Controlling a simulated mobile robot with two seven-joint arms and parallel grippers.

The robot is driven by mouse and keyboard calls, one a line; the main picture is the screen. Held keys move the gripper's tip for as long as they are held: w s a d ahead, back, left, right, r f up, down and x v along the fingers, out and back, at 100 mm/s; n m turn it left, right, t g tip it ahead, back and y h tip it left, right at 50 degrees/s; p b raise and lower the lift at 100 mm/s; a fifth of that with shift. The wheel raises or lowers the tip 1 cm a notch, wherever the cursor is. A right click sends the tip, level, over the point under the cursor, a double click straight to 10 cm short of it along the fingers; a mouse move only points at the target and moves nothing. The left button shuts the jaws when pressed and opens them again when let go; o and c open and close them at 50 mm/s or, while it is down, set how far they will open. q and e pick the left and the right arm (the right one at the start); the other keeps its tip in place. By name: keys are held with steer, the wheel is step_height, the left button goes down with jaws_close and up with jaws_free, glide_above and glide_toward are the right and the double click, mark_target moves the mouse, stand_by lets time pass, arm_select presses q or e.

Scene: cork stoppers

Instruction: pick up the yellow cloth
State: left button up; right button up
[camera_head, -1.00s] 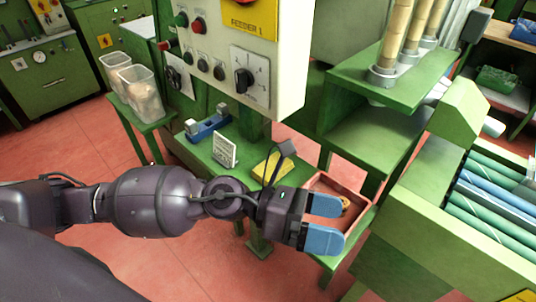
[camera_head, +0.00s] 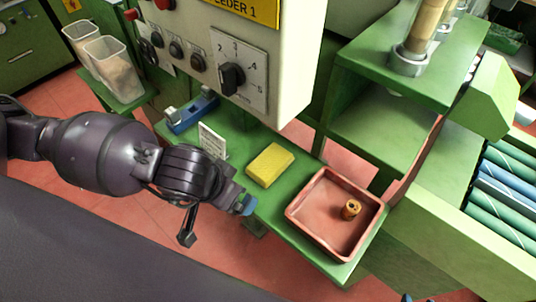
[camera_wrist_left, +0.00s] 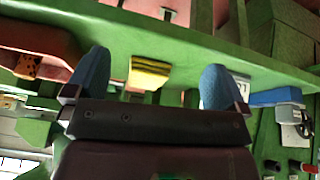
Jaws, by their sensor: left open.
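The yellow cloth (camera_head: 270,165) is a folded, block-like pad lying on the green bench shelf in the head view, left of the red tray. It also shows in the left wrist view (camera_wrist_left: 149,72), between and beyond the two blue fingertips. My left gripper (camera_head: 247,206) is in front of the cloth and to its lower left, apart from it. In the left wrist view the gripper (camera_wrist_left: 153,85) has its blue fingers spread wide with nothing between them.
A red tray (camera_head: 293,212) with a cork stopper (camera_head: 350,209) stands right of the cloth. A small white sign (camera_head: 212,141) and a blue tool (camera_head: 193,111) are at its left. The control box (camera_head: 285,60) overhangs behind. Bare green shelf surrounds the cloth.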

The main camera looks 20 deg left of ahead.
mark_target(270, 160)
arm_select(q)
steer(key=shift+m, duration=0.6)
steer(key=w, duration=0.2)
steer(key=w+d, duration=0.1)
steer(key=w, duration=0.1)
steer(key=w+d, duration=0.1)
steer(key=w, duration=0.1)
steer(key=shift+d, duration=0.1)
steer(key=shift+w+d, duration=0.2)
steer(key=shift+w, duration=0.45)
steer(key=w, duration=0.2)
steer(key=w+d, duration=0.1)
steer(key=shift+w+d+b, duration=0.2)
steer(key=shift+w+b, duration=0.15)
steer(key=shift+b, duration=0.05)
steer(key=shift+x, duration=1.15)
steer(key=shift+w+f, duration=0.15)
steer(key=shift+f, duration=0.2)
arm_select(e)
steer(key=shift+s+d+f, duration=0.15)
steer(key=shift+s+f, duration=0.05)
steer(key=shift+f, duration=0.2)
steer(key=shift+s+d+f, duration=0.1)
steer(key=shift+s+f, duration=0.1)
steer(key=shift+f, duration=0.2)
